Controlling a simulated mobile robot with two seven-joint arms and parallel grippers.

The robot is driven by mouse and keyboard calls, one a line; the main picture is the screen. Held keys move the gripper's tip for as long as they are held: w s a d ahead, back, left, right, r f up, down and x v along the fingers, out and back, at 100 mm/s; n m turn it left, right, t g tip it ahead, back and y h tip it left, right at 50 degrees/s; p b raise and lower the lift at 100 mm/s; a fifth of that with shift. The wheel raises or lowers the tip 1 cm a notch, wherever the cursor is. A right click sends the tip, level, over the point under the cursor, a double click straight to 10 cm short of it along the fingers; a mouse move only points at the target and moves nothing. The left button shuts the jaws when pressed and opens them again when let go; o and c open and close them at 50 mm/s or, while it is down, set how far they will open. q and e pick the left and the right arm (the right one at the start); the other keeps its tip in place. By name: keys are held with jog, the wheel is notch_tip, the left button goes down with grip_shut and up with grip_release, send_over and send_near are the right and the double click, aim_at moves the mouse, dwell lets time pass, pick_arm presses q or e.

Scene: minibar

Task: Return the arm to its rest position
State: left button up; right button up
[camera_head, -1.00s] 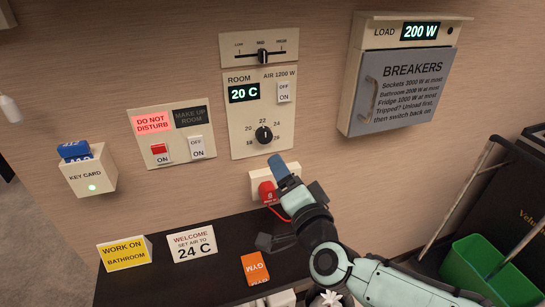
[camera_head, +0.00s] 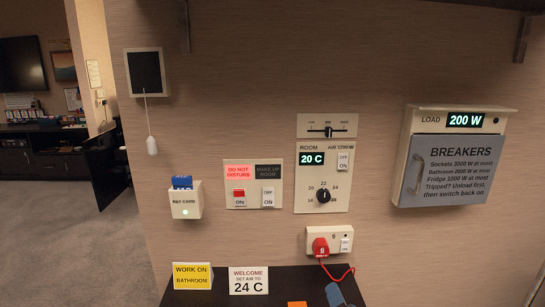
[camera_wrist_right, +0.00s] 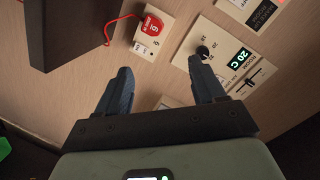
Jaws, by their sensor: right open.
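My right gripper (camera_wrist_right: 162,85) is open in the right wrist view, with its two dark blue fingers apart and nothing between them. In the head view only a blue fingertip part of my right gripper (camera_head: 337,295) shows at the bottom edge, below the socket plate. The rest of my right arm is out of that view. The socket plate (camera_head: 344,232) holds a red plug (camera_head: 320,247) with a red cord. The gripper is apart from the plug. My left gripper is not in view.
A dark shelf (camera_head: 225,300) with a yellow sign (camera_head: 192,276) and a welcome card (camera_head: 248,281) lies below. The wall carries a key card holder (camera_head: 186,206), a switch plate (camera_head: 253,199), a thermostat (camera_head: 312,203) and a breaker box (camera_head: 451,170). Open floor (camera_head: 80,240) lies left.

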jog(key=s+f+n+g, duration=0.2)
jog(key=s+f+g, duration=0.15)
jog(key=f, duration=1.25)
jog(key=s+f+n+g, duration=0.15)
jog(key=f+g, duration=0.25)
jog(key=f, duration=1.1)
jog(key=s+f+g, duration=0.3)
jog(key=s+f, duration=0.6)
jog(key=f, duration=0.1)
jog(key=s+a+f+n+g+y, duration=0.1)
jog(key=s+f+g, duration=0.3)
jog(key=s, duration=0.5)
jog(key=s+a+f+n+g+y, duration=0.1)
jog(key=s+a+f+g, duration=0.1)
jog(key=s+f, duration=0.55)
pick_arm(q)
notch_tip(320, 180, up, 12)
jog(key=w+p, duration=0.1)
jog(key=p, duration=1.2)
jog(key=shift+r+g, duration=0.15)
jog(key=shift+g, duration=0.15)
pick_arm(e)
notch_tip(320, 180, up, 14)
jog(key=s, duration=0.1)
jog(key=shift+d+f, duration=0.15)
jog(key=shift+d, duration=0.05)
jog(key=shift+s, duration=0.15)
